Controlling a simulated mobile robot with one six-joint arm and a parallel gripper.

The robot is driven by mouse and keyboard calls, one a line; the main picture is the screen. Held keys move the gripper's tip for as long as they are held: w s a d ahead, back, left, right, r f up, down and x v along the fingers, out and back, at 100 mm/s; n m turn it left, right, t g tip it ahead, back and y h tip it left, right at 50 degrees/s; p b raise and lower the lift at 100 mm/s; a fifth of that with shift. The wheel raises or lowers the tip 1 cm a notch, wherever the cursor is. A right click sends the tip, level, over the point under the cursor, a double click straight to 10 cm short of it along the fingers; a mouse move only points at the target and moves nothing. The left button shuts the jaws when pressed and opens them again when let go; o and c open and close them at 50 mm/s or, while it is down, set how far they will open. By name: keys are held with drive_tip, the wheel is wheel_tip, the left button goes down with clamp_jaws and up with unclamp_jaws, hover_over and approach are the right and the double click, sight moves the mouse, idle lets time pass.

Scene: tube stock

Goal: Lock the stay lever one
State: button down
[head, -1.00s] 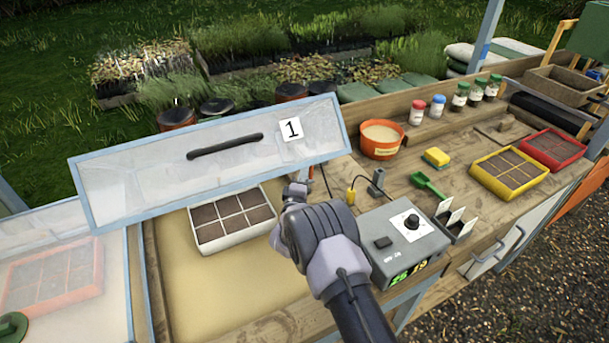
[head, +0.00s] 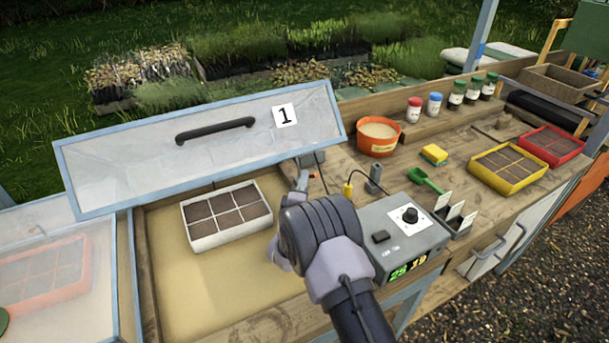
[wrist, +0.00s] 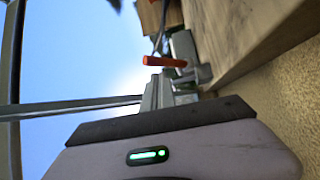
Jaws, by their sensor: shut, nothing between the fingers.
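The cold-frame lid marked 1 (head: 110,165) stands raised over its sand-floored bay, with a dark handle on its face. The stay lever shows in the wrist view as an orange-red grip (wrist: 163,61) on a grey metal pivot at the wooden frame edge. In the head view only a small red bit of the lever (head: 313,175) shows, just right of my fingertips. My gripper (head: 300,181) is shut and empty at the bay's right edge, close beside the lever. I cannot tell whether it touches the lever.
A white seed tray (head: 205,243) sits in the open bay. A grey control box (head: 425,240) stands close right of my gripper, with a yellow-plugged cable (head: 347,189) behind it. A second, closed lid (head: 100,262) is at left.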

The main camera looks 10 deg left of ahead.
drive_tip(key=s, duration=0.4)
drive_tip(key=s+p, duration=0.1)
drive_tip(key=s, duration=0.1)
drive_tip(key=shift+a+f, duration=0.15)
drive_tip(key=shift+f, duration=0.15)
